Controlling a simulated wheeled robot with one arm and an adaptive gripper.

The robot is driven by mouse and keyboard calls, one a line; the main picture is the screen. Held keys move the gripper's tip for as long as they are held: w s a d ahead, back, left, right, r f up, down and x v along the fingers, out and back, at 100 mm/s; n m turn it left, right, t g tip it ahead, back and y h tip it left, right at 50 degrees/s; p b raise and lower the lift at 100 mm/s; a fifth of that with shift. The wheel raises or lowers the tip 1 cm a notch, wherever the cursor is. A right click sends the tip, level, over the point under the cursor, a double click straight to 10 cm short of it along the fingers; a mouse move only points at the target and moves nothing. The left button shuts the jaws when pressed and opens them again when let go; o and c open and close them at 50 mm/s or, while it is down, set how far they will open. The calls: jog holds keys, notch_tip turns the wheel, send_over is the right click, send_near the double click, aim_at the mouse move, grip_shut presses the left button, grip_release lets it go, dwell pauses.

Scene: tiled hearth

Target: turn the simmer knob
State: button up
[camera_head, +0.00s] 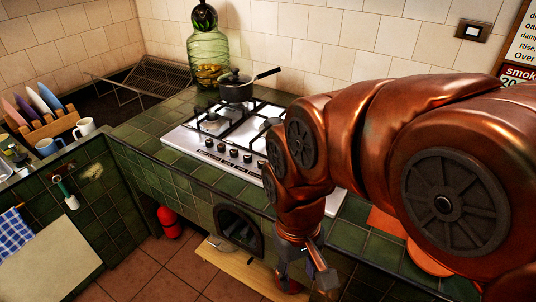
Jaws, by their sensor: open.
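A white gas hob (190,138) with black pan supports is set in the green tiled counter. Several black knobs (234,154) stand in a row along its front edge. I cannot tell which one is the simmer knob, and my copper arm hides the hob's right part. My gripper (306,275) points down at the bottom of the view, in front of the counter and below the hob. It is open and apart from the knobs. I see nothing between its fingers.
A dark saucepan (236,91) stands on the hob's back, its handle pointing right. A green glass jar (208,55) stands behind. Mugs (84,127) and a plate rack (45,124) are at left. A wooden bench (238,268) and red extinguisher (168,221) are below the counter.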

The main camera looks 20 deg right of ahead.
jog(key=w+d+r+m, duration=0.1)
jog(key=w+m, duration=0.1)
jog(key=w, duration=0.4)
jog(key=w+d+r+m, duration=0.2)
jog(key=w, duration=0.5)
jog(key=m+t+b, duration=0.1)
jog(key=m+t, duration=0.1)
jog(key=m, duration=0.7)
send_over(262, 161)
jog(key=f, duration=0.9)
jog(key=shift+s+a+f, duration=0.1)
jog(key=shift+s+f, duration=0.05)
jog(key=shift+s, duration=0.1)
jog(key=shift+w+f, duration=0.25)
jog(key=shift+w, duration=0.15)
jog(key=shift+f+p, duration=1.1)
jog(key=shift+f, duration=2.75)
jog(key=shift+c, duration=0.3)
grip_shut()
